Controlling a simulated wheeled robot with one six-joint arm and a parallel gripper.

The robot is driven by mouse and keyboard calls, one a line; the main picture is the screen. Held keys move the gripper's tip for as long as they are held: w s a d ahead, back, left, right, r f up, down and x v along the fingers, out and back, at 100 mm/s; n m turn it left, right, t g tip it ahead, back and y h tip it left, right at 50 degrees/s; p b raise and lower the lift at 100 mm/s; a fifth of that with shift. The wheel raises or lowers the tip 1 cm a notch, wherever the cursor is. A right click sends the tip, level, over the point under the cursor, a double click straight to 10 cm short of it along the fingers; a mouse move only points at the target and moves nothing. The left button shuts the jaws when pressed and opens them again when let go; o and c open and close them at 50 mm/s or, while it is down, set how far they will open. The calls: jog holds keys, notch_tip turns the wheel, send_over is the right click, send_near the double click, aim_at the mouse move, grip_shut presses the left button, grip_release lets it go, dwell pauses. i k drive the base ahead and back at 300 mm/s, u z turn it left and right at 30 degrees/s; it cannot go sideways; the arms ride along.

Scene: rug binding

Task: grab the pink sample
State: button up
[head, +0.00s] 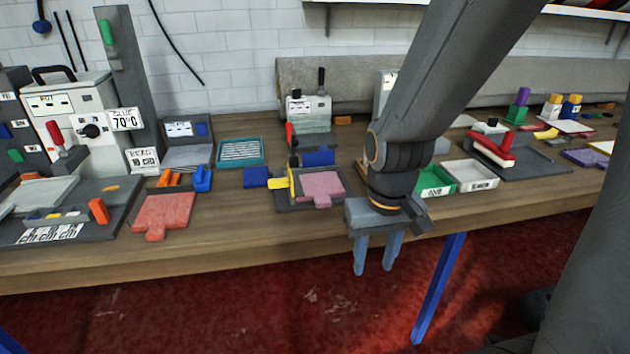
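A flat pink sample (322,186) with a small tab at its front lies on a dark plate (290,204) near the middle of the table. A yellow piece and a small red-topped lever stand at the plate's left side. My gripper (374,270) points down with its two fingers apart and nothing between them. In the picture it hangs to the right of and below the pink sample, in front of the table's front edge, clear of the sample. A similar tabbed piece, coral red (163,214), lies on the table to the left.
Blue blocks (256,177) lie left of and behind the plate. A green bin (435,182) and a white bin (470,176) stand to the right, partly behind my arm. Bare tabletop (235,222) shows between the coral piece and the plate.

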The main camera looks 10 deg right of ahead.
aim_at(320, 185)
jog(key=k, duration=1.3)
jog(key=u, duration=0.6)
jog(key=i, duration=1.95)
jog(key=z, duration=0.6)
